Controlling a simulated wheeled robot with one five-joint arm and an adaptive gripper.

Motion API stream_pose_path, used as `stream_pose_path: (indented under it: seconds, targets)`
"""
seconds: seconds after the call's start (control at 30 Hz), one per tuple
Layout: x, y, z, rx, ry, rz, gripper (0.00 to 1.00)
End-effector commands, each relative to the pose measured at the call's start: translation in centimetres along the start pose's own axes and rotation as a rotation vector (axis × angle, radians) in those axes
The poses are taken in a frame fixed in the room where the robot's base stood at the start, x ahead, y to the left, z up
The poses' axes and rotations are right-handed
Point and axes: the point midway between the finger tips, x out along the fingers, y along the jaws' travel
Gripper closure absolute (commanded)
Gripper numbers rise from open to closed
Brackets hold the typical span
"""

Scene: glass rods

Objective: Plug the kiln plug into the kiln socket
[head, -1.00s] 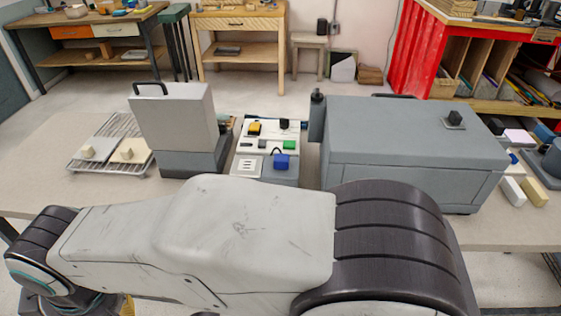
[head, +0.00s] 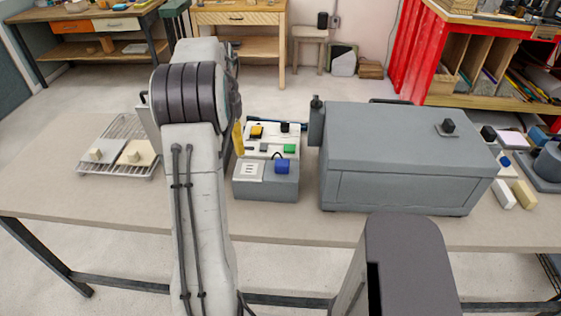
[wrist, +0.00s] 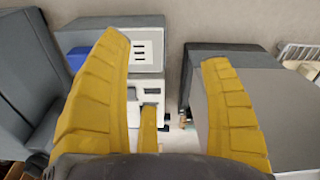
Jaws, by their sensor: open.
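A grey box (head: 262,192) with a slotted white label stands mid-table, with a blue plug-like block (head: 282,167) and dark cord on it. Behind it is a white panel (head: 267,142) with a yellow block (head: 256,131), a dark block (head: 285,127) and a green block (head: 290,148). I cannot tell which is the kiln plug or kiln socket. In the wrist view my gripper (wrist: 165,50) has its yellow fingers spread and empty above the panel; the grey box (wrist: 150,55) and part of the blue block (wrist: 76,58) show beyond. In the head view my arm hides most of the gripper.
A large grey kiln-like cabinet (head: 410,150) stands close on the right. A grey upright case (wrist: 265,105) stands on the other side, mostly behind my arm in the head view. A wire rack (head: 120,158) with pale blocks is at left. The front table strip is clear.

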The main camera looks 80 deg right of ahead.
Motion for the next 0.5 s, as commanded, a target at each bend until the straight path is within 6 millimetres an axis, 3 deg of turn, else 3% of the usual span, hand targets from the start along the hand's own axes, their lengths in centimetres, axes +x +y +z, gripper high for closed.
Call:
stream_pose_path:
  seconds: [0.03, 0.2, 0.33, 0.5]
  targets:
    - [0.7, 3.1, -0.6, 0.059, -0.014, 0.002, 0.29]
    - [2.7, 10.1, -1.1, 0.184, -0.04, 0.003, 0.29]
    - [3.7, 13.2, -0.9, 0.238, -0.051, 0.002, 0.29]
    - [4.2, 14.8, -0.7, 0.266, -0.057, 0.002, 0.29]
